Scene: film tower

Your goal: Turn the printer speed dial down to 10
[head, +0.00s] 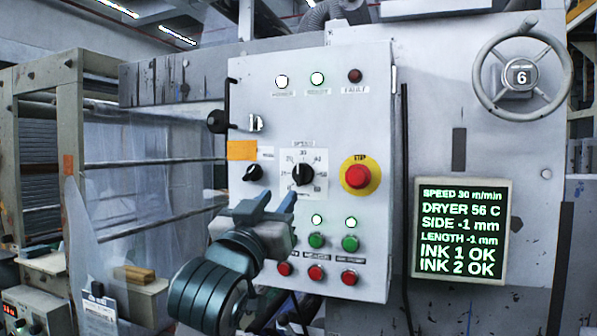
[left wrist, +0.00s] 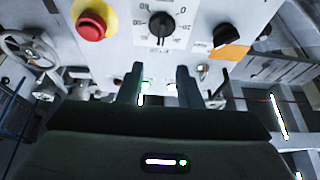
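The speed dial (head: 303,173) is a black knob on a white scale plate marked "SPEED", in the middle of the grey control panel (head: 255,95). The number 30 is at the top of its scale, and the screen (head: 461,232) reads "SPEED 30 m/min". My left gripper (head: 275,202) is in front of the panel, below and a little left of the dial. Its two fingers are apart with nothing between them. The left wrist view shows the open fingers (left wrist: 159,82) and the dial (left wrist: 161,24) beyond their tips, not touched. My right gripper is not in view.
A red stop button (head: 357,177) on a yellow ring sits right of the dial. A smaller black knob (head: 253,173) is to its left. Green buttons (head: 316,240) and red buttons (head: 316,273) lie below. A handwheel (head: 522,77) showing 6 is at upper right.

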